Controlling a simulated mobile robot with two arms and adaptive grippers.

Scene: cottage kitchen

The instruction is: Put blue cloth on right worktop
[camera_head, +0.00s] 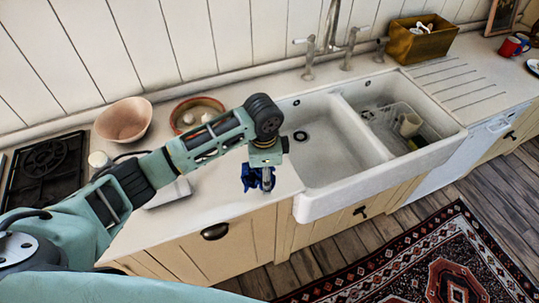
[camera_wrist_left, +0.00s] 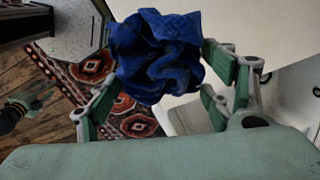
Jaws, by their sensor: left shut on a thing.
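The blue cloth (camera_wrist_left: 157,62) is a crumpled bundle between the fingers of my left gripper (camera_wrist_left: 160,85). In the head view the cloth (camera_head: 257,180) hangs below my left gripper (camera_head: 264,160), above the front part of the left worktop beside the sink. My left gripper is shut on it. The right worktop (camera_head: 470,80) lies beyond the sink, with drainage grooves cut in its surface.
A double white sink (camera_head: 330,165) lies between the worktops, with a rack and cup (camera_head: 410,124) in its right basin. A tall tap (camera_head: 331,25) stands behind it. A wooden box (camera_head: 420,40) and red mug (camera_head: 513,45) stand on the right worktop. A pink bowl (camera_head: 123,120) stands left.

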